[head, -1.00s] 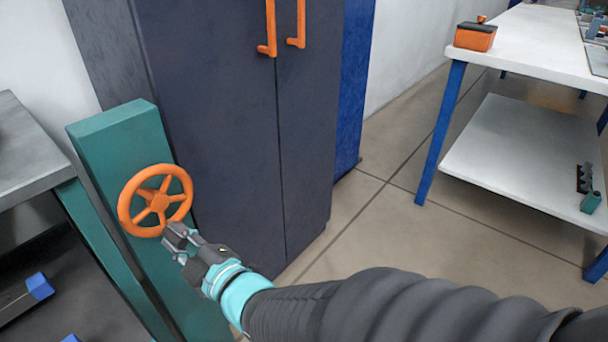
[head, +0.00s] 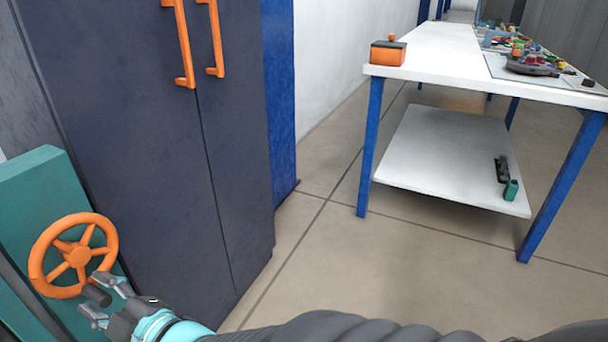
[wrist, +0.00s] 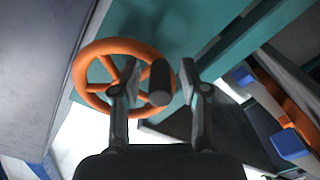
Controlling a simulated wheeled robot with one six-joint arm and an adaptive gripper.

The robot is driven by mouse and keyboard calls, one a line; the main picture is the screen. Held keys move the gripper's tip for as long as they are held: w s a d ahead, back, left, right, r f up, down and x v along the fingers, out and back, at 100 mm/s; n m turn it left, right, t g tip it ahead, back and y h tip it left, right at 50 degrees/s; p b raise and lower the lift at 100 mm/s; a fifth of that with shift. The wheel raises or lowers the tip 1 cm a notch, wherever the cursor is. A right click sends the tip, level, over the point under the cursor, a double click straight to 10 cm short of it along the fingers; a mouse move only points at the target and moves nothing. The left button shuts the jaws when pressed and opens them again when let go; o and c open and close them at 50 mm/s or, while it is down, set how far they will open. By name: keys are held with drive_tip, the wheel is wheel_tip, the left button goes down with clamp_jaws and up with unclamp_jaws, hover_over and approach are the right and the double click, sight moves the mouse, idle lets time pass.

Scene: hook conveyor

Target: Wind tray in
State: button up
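An orange five-spoke handwheel (head: 75,254) is mounted on a teal post (head: 33,190) at the left of the head view. It also shows in the wrist view (wrist: 88,66), upper left. A dark handle knob (head: 97,296) stands out from the wheel's lower right rim; it shows in the wrist view too (wrist: 160,83). My gripper (head: 92,298) is open at the knob. In the wrist view its fingers (wrist: 155,85) stand on either side of the knob with gaps showing. I cannot make out the tray for certain.
A dark cabinet (head: 150,140) with orange handles stands right beside the post. A white table (head: 440,55) with blue legs and an orange box (head: 388,52) is at the right. The floor between is clear. Blue parts (wrist: 288,144) show at the right of the wrist view.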

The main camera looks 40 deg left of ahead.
drive_tip(key=d, duration=0.2)
drive_tip(key=w+d, duration=0.1)
drive_tip(key=d, duration=0.4)
drive_tip(key=shift+w+d, duration=0.15)
drive_tip(key=shift+d, duration=0.05)
idle(0.3)
